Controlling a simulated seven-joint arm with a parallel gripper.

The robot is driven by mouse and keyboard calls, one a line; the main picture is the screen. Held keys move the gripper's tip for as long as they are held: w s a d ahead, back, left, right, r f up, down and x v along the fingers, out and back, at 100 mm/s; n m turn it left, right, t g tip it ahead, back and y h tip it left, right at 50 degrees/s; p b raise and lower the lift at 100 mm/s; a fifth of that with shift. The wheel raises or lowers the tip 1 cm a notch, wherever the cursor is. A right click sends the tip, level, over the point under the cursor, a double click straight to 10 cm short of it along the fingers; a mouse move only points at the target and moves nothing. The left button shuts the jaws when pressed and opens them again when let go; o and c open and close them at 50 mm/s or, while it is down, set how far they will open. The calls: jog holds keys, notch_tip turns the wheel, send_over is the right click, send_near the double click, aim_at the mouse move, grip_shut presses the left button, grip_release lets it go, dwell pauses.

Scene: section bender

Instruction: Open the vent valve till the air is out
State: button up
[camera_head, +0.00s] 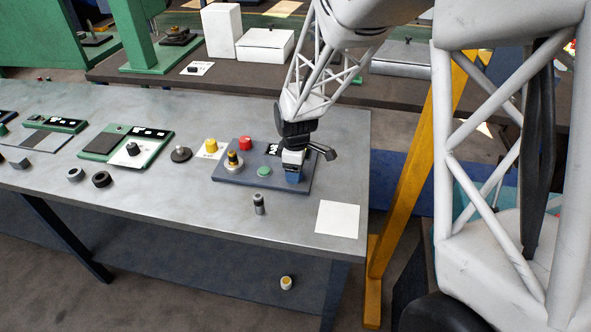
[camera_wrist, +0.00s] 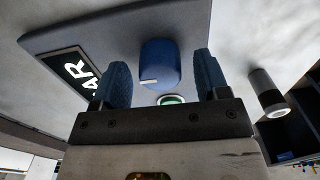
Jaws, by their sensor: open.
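A blue round knob (camera_wrist: 160,62) with a white pointer line stands on the grey-blue panel (camera_head: 233,172). I take it to be the vent valve, though no label on it can be read. My gripper (camera_head: 294,174) is over the right end of the panel, pointing down. In the wrist view its two blue finger pads stand apart, one on each side of the knob, with gaps showing. The gripper is open and not closed on it. A display (camera_wrist: 78,76) reading "AR" is left of the knob, partly cut off; its value cannot be read.
A white square (camera_head: 338,218) lies near the table's right corner.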

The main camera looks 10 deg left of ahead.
jog(key=shift+f, duration=0.25)
jog(key=c, duration=0.9)
